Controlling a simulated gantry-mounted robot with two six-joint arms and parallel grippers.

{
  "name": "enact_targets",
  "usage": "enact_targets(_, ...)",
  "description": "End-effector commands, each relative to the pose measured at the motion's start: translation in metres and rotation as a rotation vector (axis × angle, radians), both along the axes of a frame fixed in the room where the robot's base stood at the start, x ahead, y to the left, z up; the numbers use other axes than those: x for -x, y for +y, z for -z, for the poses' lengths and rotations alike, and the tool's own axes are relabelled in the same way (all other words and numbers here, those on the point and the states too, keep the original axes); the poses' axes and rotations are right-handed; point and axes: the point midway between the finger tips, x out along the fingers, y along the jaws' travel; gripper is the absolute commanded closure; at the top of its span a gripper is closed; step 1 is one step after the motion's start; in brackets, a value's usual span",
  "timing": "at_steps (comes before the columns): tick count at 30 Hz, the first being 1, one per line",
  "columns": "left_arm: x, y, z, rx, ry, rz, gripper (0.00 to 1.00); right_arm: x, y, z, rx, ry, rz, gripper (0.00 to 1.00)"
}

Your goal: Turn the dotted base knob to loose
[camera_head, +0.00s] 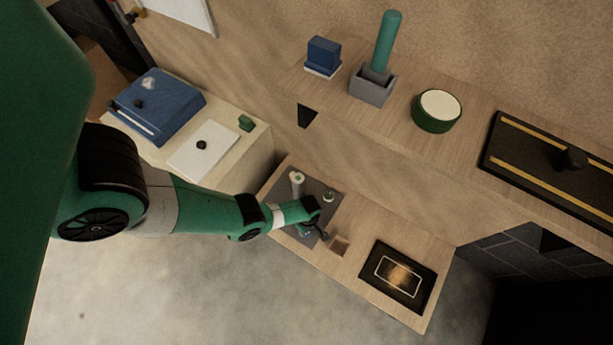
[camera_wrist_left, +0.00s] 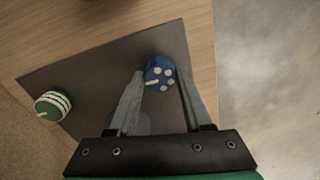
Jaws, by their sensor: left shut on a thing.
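The dotted base knob (camera_wrist_left: 160,72) is blue with several white dots and a short white pointer mark at its left side in the left wrist view. My left gripper (camera_wrist_left: 162,80) has a grey finger on each side of the knob and is shut on it. My right gripper is not in view.
A pale upright cylinder (camera_head: 297,182) stands at the plate's back left. A wooden shelf with a green-rimmed round container (camera_head: 436,112) runs behind.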

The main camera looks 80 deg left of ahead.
Motion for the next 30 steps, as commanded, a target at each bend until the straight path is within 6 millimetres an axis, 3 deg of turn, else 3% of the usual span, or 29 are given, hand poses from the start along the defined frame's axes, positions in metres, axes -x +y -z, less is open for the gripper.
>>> enact_targets(13,0.0008,-0.0001,0.0008,0.0,0.001,-0.013,1.0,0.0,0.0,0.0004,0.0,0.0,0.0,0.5)
enact_targets(14,0.0008,-0.0001,0.0008,0.0,0.001,-0.013,0.47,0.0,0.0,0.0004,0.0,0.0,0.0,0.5)
enact_targets(18,0.0006,-0.0001,0.0007,0.0,0.0,-0.012,0.21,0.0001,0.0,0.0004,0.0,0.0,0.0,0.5)
enact_targets(30,-0.0002,0.0003,-0.0063,0.0,0.0,-0.011,0.2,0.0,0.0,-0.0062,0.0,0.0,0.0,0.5)
